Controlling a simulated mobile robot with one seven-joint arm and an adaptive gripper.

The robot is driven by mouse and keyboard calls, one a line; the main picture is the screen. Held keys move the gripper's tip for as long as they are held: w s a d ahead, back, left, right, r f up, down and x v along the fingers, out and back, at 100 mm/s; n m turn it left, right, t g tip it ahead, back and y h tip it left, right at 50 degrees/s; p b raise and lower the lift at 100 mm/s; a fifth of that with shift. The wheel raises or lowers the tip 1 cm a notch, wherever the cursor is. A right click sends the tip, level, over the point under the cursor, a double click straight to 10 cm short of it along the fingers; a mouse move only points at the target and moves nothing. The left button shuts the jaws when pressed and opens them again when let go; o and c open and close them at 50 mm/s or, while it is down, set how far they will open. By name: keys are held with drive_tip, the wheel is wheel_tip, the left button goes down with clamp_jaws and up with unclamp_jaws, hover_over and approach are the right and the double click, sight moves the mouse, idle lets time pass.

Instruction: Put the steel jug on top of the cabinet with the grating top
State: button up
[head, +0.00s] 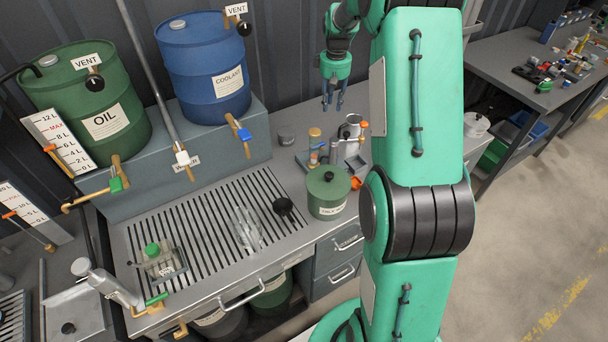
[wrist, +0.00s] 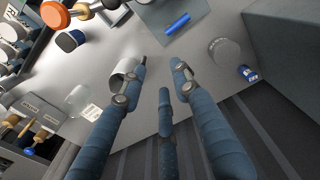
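The steel jug (head: 352,129) stands on the grey bench right of the grating, among small items. In the wrist view a steel cylinder (wrist: 123,72), likely the jug, is partly hidden behind the left finger. The cabinet with the grating top (head: 205,218) is at the centre left, with dark slots across its top. My gripper (head: 333,103) hangs above the back of the bench, behind and left of the jug. In the wrist view my gripper (wrist: 157,75) has its fingers spread, with nothing between them.
A clear glass vessel (head: 246,228), a black knob-like item (head: 283,206) and a small green-capped device (head: 160,258) stand on the grating. A green lidded pot (head: 328,193) is beside it. A blue coolant drum (head: 204,70) and green oil drum (head: 88,105) stand on the raised shelf behind.

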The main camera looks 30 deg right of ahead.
drive_tip(key=s+a+r+t, duration=0.1)
drive_tip(key=s+a+r, duration=0.6)
drive_tip(key=a+r, duration=0.3)
drive_tip(key=s+a+r+t, duration=0.1)
drive_tip(key=s+a+r, duration=0.75)
drive_tip(key=a, duration=0.25)
drive_tip(key=s+a+t, duration=0.1)
drive_tip(key=s+a, duration=0.3)
drive_tip(key=s, duration=0.4)
drive_tip(key=s+a+t, duration=0.1)
drive_tip(key=s+a, duration=0.4)
drive_tip(key=s, duration=0.3)
drive_tip(key=s+a+r+m+t, duration=0.1)
drive_tip(key=s+a, duration=0.4)
drive_tip(key=s, duration=0.3)
drive_tip(key=shift+a, duration=0.25)
drive_tip(key=shift+f, duration=0.1)
wheel_tip(320, 180, down, 11)
drive_tip(key=b, duration=1.1)
